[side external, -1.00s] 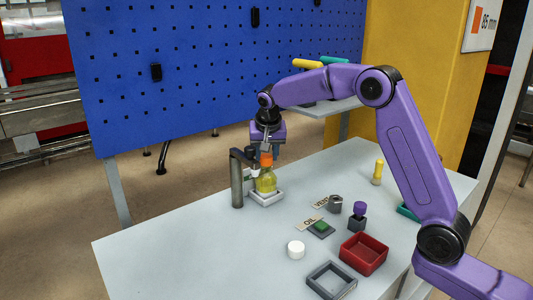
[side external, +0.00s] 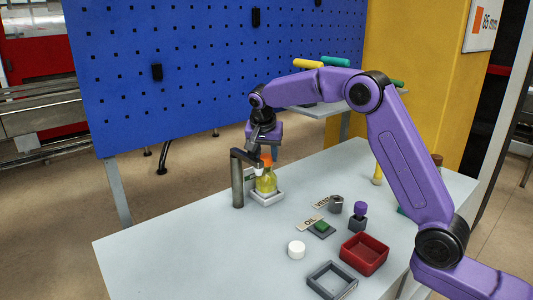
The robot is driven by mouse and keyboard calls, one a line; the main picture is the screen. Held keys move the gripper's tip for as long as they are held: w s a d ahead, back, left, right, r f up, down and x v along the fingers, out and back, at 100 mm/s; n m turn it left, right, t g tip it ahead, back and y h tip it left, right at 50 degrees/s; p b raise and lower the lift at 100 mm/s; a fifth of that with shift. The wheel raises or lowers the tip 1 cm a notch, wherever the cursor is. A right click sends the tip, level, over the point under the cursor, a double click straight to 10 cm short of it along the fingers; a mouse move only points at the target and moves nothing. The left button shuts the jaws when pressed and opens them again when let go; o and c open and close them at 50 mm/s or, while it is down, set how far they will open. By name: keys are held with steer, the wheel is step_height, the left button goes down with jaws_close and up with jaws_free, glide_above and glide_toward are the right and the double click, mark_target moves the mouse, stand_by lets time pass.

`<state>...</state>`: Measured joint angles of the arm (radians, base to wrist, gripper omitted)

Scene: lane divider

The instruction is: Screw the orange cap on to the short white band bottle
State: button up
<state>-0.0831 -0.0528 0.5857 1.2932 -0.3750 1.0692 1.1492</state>
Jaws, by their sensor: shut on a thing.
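The orange cap (side external: 266,158) is at the top of a small bottle with yellow-green contents (side external: 266,183). The bottle stands upright in a pale square holder (side external: 269,199) on the table. I cannot make out a white band on it at this size. My gripper (side external: 265,155) points down over the bottle, shut on the orange cap, and its fingers hide part of the cap. Whether the cap sits fully on the neck cannot be told.
A grey post with a dark overhanging arm (side external: 237,184) stands close at the bottle's left. A white round piece (side external: 297,249), a red tray (side external: 364,254), a grey open frame (side external: 332,280) and a purple-topped piece (side external: 359,216) lie towards the front right. The table's left front is clear.

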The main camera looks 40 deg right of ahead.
steer(key=shift+m+g, duration=0.3)
steer(key=shift+m, duration=0.6)
steer(key=shift+f, duration=0.1)
steer(key=shift+m+g+h, duration=0.3)
steer(key=shift+m, duration=0.5)
steer(key=shift+a+m+g, duration=0.1)
steer(key=shift+m+g, duration=0.3)
steer(key=shift+m, duration=0.5)
steer(key=o, duration=0.8)
